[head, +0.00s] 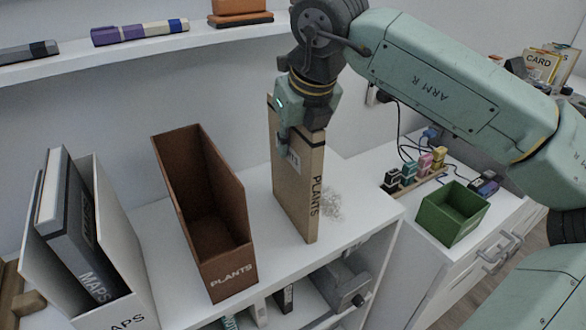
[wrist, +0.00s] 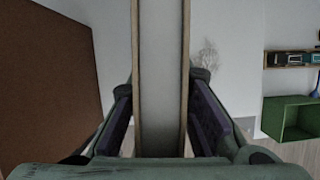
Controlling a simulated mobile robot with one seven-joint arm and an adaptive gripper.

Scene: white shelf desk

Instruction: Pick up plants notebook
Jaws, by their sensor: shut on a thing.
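The plants notebook (head: 300,185) is a tan book with a dark band and PLANTS on its spine. It stands upright at the right part of the white desk top in the head view. I cannot tell whether its bottom touches the desk. My gripper (head: 291,135) is shut on its upper part from above. In the wrist view, the notebook (wrist: 160,80) runs between the two fingers (wrist: 160,125), one on each side. Part of its cover is hidden behind my gripper in the head view.
An empty brown PLANTS holder (head: 228,265) stands left of the notebook. A white MAPS holder (head: 110,235) with a grey MAPS book (head: 72,230) is at far left. A green box (head: 440,225) sits at right. A shelf (head: 130,50) runs above.

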